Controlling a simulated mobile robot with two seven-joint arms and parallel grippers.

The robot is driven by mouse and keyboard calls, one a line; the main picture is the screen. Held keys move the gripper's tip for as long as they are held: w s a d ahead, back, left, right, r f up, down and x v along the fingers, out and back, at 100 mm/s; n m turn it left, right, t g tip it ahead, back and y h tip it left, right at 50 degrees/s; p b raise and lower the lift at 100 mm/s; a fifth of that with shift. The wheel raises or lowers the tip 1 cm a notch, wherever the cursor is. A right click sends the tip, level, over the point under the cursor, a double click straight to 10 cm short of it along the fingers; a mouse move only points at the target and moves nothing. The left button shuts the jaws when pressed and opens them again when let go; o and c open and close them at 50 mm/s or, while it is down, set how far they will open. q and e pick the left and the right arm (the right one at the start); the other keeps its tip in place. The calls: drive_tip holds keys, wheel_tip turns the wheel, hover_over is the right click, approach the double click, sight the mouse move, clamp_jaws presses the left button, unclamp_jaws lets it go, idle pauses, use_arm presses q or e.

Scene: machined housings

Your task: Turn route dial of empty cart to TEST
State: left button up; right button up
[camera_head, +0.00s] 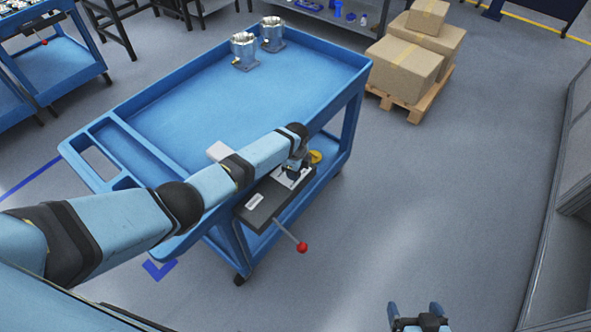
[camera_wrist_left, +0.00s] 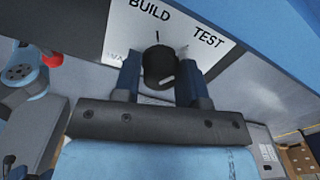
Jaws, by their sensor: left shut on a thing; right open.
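The route dial is a round black knob (camera_wrist_left: 159,66) with a pale mark on its lower right, on a white plate (camera_wrist_left: 185,38). The plate reads BUILD above the knob and TEST to the upper right; a third label at left is partly hidden. My left gripper (camera_wrist_left: 160,86) is shut on the knob, one finger on each side. In the head view the left gripper (camera_head: 293,171) is at the side panel (camera_head: 262,204) of a blue cart (camera_head: 180,115), and the arm hides the dial. Two metal housings (camera_head: 244,50) (camera_head: 272,33) stand on this cart's far end. My right gripper (camera_head: 418,312) is open and empty.
A lever with a red knob (camera_head: 302,247) sticks out from the panel. A yellow disc (camera_head: 315,157) is beside it. Cardboard boxes (camera_head: 405,68) stand on a pallet at the back right. Another blue cart (camera_head: 60,68) is at the upper left. The floor at right is clear.

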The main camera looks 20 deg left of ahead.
use_arm(q)
drive_tip(key=o, duration=0.9)
drive_tip(key=shift+r, duration=0.15)
wheel_tip(320, 180, up, 14)
drive_tip(key=shift+f, duration=0.2)
